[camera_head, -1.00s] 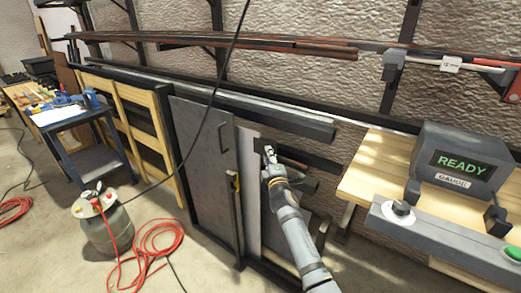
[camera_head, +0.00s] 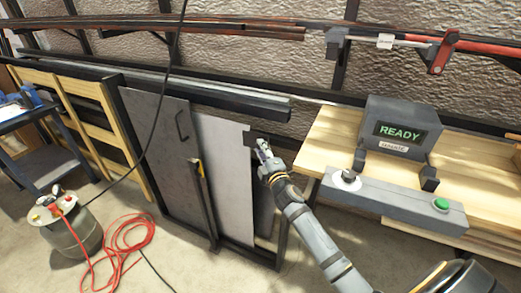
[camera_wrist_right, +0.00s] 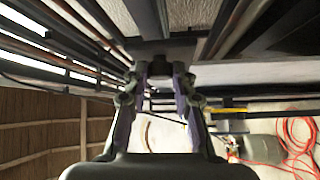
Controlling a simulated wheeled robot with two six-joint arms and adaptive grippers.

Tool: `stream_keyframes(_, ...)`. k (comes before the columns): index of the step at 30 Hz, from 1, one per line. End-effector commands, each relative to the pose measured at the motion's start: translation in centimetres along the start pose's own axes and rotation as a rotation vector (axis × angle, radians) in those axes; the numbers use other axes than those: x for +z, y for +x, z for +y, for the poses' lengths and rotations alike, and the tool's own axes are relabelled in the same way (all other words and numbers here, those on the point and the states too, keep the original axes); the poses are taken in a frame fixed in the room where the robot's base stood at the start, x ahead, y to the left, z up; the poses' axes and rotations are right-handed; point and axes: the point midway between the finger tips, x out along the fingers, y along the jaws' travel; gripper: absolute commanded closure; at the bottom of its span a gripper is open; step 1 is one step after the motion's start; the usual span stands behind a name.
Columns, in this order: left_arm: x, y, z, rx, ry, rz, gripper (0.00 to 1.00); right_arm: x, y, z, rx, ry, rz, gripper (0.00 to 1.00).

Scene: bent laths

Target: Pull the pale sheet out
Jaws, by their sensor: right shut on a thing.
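In the right wrist view, the right gripper's fingers (camera_wrist_right: 165,75) are close around something dark and thin. My left gripper is not in view.
The rack's dark post with a yellow top (camera_head: 202,190) stands before the sheets. A wooden bench (camera_head: 325,145) with a gauge box (camera_head: 403,125) reading READY is at right.

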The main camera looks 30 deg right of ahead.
Motion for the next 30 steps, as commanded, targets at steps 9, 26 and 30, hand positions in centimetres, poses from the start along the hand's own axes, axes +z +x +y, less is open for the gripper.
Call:
stream_keyframes(9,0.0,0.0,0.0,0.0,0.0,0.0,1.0,0.1,0.0,-0.2,-0.004,0.0,-0.002,0.52)
stream_keyframes(26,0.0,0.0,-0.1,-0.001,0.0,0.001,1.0,0.0,-5.5,-0.2,-0.006,-0.003,0.0,0.52)
stream_keyframes(30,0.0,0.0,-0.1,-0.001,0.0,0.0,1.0,0.0,-8.8,-0.3,-0.006,-0.004,0.0,0.52)
